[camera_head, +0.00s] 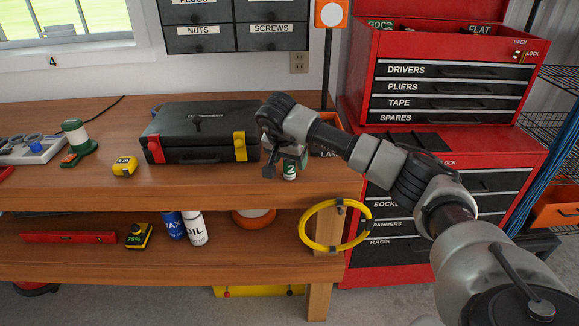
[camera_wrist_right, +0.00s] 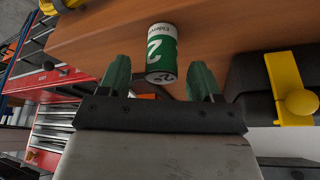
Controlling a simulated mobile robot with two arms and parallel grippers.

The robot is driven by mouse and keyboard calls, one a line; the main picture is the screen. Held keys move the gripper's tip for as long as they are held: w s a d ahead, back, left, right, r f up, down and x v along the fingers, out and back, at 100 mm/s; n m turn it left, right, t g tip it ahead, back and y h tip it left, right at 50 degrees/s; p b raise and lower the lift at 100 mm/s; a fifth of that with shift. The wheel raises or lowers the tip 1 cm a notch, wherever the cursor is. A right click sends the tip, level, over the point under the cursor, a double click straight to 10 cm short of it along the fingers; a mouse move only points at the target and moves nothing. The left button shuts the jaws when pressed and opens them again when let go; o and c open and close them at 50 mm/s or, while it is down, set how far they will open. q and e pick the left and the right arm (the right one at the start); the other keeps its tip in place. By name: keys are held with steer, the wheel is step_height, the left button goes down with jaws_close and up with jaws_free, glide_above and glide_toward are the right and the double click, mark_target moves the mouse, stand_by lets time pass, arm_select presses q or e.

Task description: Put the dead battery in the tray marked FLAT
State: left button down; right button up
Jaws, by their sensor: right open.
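A green and white cylinder marked 2 (camera_head: 290,172) stands on the wooden workbench near its right end; the frames do not show whether it is the dead battery. My right gripper (camera_head: 284,161) is over it and partly hides it. In the right wrist view the cylinder (camera_wrist_right: 161,52) lies ahead of the open fingers of my right gripper (camera_wrist_right: 160,78), between their lines, with nothing gripped. The tray marked FLAT (camera_head: 480,30) is in the top of the red tool chest, at its right; its inside is hidden. The left gripper is out of view.
A tray marked GOOD (camera_head: 380,24) is at the chest top's left. A black case (camera_head: 195,132) with red and yellow latches stands left of the cylinder; a yellow latch (camera_wrist_right: 290,90) shows close by. A yellow hose (camera_head: 335,246) hangs below. The bench front (camera_head: 180,190) is clear.

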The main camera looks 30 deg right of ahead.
mark_target(291, 164)
steer(key=x, duration=0.3)
steer(key=shift+w+f, duration=0.1)
steer(key=shift+f, duration=0.15)
steer(key=c, duration=1)
steer(key=shift+r, duration=0.1)
steer(key=shift+c, duration=0.7)
steer(key=shift+r, duration=0.1)
